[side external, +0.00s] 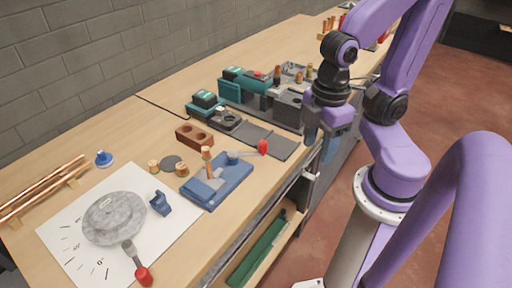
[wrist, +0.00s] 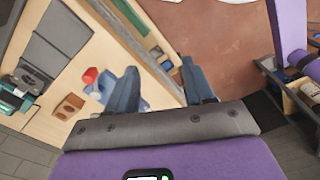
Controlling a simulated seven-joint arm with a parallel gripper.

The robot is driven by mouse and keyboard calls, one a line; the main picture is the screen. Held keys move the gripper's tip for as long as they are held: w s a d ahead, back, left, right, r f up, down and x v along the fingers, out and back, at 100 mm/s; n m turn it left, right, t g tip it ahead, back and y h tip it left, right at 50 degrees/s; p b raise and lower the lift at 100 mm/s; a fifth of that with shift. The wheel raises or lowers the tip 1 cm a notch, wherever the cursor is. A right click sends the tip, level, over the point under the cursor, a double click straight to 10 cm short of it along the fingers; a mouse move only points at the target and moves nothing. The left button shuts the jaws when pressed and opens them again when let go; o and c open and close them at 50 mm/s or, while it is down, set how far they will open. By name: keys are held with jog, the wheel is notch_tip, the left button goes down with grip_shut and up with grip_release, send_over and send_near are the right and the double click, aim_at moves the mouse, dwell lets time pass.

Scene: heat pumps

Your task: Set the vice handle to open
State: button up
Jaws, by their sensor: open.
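The blue vice (side external: 217,180) sits on the wooden bench near its front edge, with an upright copper piece (side external: 207,158) at it. Its grey handle ends in a red knob (side external: 262,147) that points toward my arm. In the wrist view the red knob (wrist: 90,75) shows just left of one finger, and much of the vice is hidden behind my gripper. My gripper (side external: 322,136) is open and empty, right of the knob and apart from it. Both spread fingers of my gripper show in the wrist view (wrist: 162,88).
A brown block (side external: 194,136) with holes stands behind the vice. Teal machines (side external: 245,84) and dark flat plates (side external: 268,139) lie farther back on the bench. A round grey disc (side external: 114,217) on white paper and another red-tipped lever (side external: 143,274) are at the front left.

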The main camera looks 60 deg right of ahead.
jog(key=w+a+r+h, duration=0.2)
jog(key=w+a+r, duration=0.1)
jog(key=w, duration=0.7)
jog(key=g+h, duration=0.2)
jog(key=g, duration=0.1)
send_near(262, 143)
jog(key=shift+m+t, duration=0.3)
jog(key=shift+m, duration=0.1)
jog(key=x, duration=1)
jog(key=shift+s, duration=0.2)
grip_shut()
